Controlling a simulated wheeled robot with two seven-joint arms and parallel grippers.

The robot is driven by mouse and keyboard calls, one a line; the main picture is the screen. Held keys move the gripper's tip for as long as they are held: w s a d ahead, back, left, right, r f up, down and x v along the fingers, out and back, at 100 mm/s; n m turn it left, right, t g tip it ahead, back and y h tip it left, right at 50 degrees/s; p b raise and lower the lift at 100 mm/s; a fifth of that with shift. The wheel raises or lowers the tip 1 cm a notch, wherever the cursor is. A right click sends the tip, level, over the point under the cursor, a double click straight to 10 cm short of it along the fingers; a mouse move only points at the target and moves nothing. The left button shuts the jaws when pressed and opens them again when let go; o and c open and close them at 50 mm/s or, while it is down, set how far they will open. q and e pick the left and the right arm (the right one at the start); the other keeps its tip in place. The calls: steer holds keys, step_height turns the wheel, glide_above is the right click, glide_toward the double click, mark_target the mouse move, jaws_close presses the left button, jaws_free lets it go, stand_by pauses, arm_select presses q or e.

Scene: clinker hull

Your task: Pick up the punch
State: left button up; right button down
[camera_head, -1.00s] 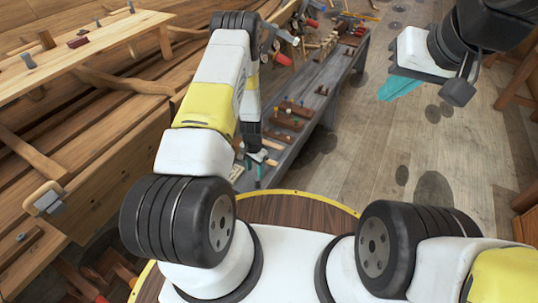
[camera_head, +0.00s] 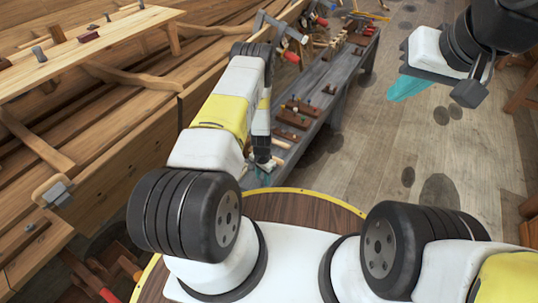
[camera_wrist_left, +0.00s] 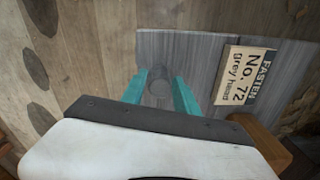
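A grey round head (camera_wrist_left: 158,88), seen end-on in the left wrist view, stands over the grey bench and looks like the punch; its shaft is hidden below it. My left gripper (camera_wrist_left: 160,94) is open, with one teal finger on each side of the head and small gaps visible. In the head view my left gripper (camera_head: 264,167) is low at the near end of the bench (camera_head: 283,158), where the arm hides the punch. My right gripper (camera_head: 408,88) is raised over the floor at the right; its teal fingers overlap, so its opening is unclear.
A card (camera_wrist_left: 243,75) reading "FASTEN No. 72 grey head" lies beside the left gripper. Dark wooden racks (camera_head: 290,118) with small tools stand farther along the bench. The wooden hull (camera_head: 130,130) is at the left. Floor on the right is open.

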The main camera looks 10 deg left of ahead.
arm_select(q)
jaws_close()
steer(key=shift+r, duration=0.1)
